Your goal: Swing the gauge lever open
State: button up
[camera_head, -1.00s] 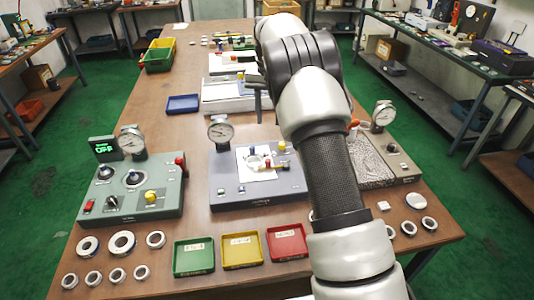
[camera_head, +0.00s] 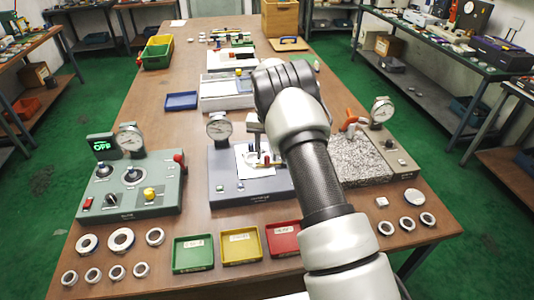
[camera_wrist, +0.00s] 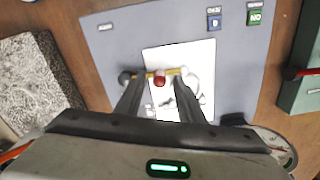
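The middle gauge station (camera_head: 232,188) is a grey-blue box with a round dial (camera_head: 219,129) and a white plate (camera_head: 243,162). In the wrist view, the white plate (camera_wrist: 200,58) carries a slim yellow lever bar (camera_wrist: 146,75) with a dark ball at its left end. A small red part (camera_wrist: 160,79) sits near the bar's middle. My gripper (camera_wrist: 159,82) points down over the plate, with its two fingers apart on either side of the red part. I cannot tell whether they touch the bar. In the head view my gripper (camera_head: 256,143) partly hides this spot.
A green-grey control box (camera_head: 130,190) stands left, and a speckled stone block with a gauge (camera_head: 383,110) stands right. Green (camera_head: 193,254), yellow (camera_head: 242,246) and red (camera_head: 284,240) trays lie in front. Several metal rings lie near the front edge.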

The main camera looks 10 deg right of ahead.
jog(key=shift+f, duration=0.2)
jog(key=shift+c, duration=0.3)
grip_shut()
jog(key=s+n+b, duration=0.1)
jog(key=n, duration=0.1)
jog(key=s+n+b, duration=0.1)
jog(key=n, duration=0.2)
jog(key=shift+s+d, duration=0.35)
jog(key=shift+s, duration=0.05)
jog(key=n, duration=0.1)
jog(key=s+d+n, duration=0.1)
jog(key=n, duration=0.1)
jog(key=s+n+b, duration=0.1)
jog(key=shift+d, duration=0.3)
jog(key=shift+s+d+n, duration=0.35)
jog(key=shift+d+n, duration=0.25)
jog(key=shift+n, duration=0.65)
jog(key=shift+s+d+n, duration=0.3)
jog(key=shift+d+n, duration=0.3)
jog(key=shift+n, duration=0.65)
jog(key=shift+o, duration=0.3)
grip_release()
